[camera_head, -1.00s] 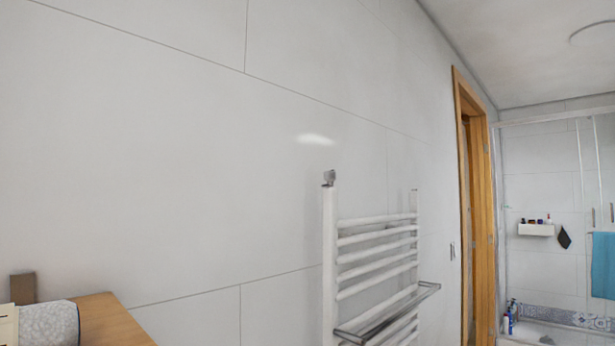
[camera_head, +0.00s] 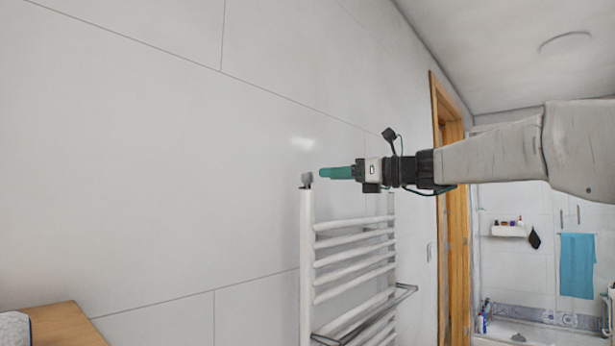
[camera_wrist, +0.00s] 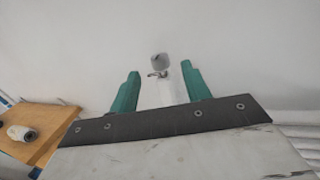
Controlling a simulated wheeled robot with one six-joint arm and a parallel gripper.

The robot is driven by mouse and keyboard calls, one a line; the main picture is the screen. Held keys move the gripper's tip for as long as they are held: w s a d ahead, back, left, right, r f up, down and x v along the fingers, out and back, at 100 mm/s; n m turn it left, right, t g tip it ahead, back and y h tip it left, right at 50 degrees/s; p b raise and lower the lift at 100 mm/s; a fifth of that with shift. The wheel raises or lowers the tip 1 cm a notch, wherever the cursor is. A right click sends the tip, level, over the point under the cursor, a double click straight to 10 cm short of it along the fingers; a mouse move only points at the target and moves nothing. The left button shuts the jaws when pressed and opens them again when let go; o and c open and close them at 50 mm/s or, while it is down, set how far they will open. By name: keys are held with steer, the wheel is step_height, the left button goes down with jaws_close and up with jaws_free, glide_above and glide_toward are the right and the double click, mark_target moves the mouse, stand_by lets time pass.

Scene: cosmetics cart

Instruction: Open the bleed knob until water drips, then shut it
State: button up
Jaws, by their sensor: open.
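The bleed knob (camera_head: 307,178) is a small grey piece on top of the left upright of the white towel radiator (camera_head: 307,250). In the wrist view the knob (camera_wrist: 159,60) lies ahead of and between the fingertips, with a small metal fitting (camera_wrist: 157,74) just below it. My gripper (camera_head: 322,173) has green fingers and reaches in from the right, level with the knob and close to its right side. In the wrist view my gripper (camera_wrist: 160,72) is open, with nothing held between the fingers. No water drops are visible.
A chrome rail (camera_head: 370,315) sticks out from the radiator's lower front. A wooden cabinet top (camera_head: 65,328) is at lower left; a roll (camera_wrist: 20,132) lies on it. The wall is close behind the knob. A wooden door frame (camera_head: 447,110) stands beyond.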

mark_target(307, 175)
steer(key=x, duration=0.7)
steer(key=shift+a, duration=0.2)
steer(key=shift+c, duration=0.3)
steer(key=c, duration=0.9)
